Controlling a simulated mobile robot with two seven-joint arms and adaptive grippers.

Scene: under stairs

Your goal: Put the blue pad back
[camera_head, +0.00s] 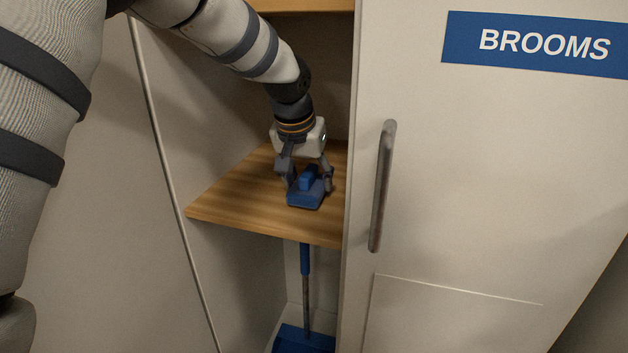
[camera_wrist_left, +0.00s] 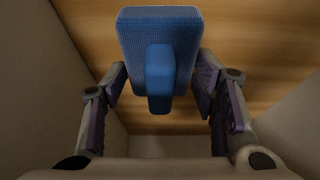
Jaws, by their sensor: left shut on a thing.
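The blue pad (camera_head: 305,197) has a flat blue base with a raised block-like grip on top. It is at the wooden shelf (camera_head: 235,205) inside the open cabinet, near the shelf's front edge; I cannot tell whether it touches the board. My left gripper (camera_head: 306,180) points down over the pad with a finger on each side of the grip, shut on it. In the left wrist view the pad (camera_wrist_left: 160,45) shows between the two fingers (camera_wrist_left: 160,95), with the wooden board behind it. My right gripper is not in view.
A white door with a blue "BROOMS" sign (camera_head: 540,44) and a long handle (camera_head: 381,187) stands right of the opening, close to my left gripper. Below the shelf stands a blue-handled broom or dustpan (camera_head: 305,262). The shelf's left part is bare.

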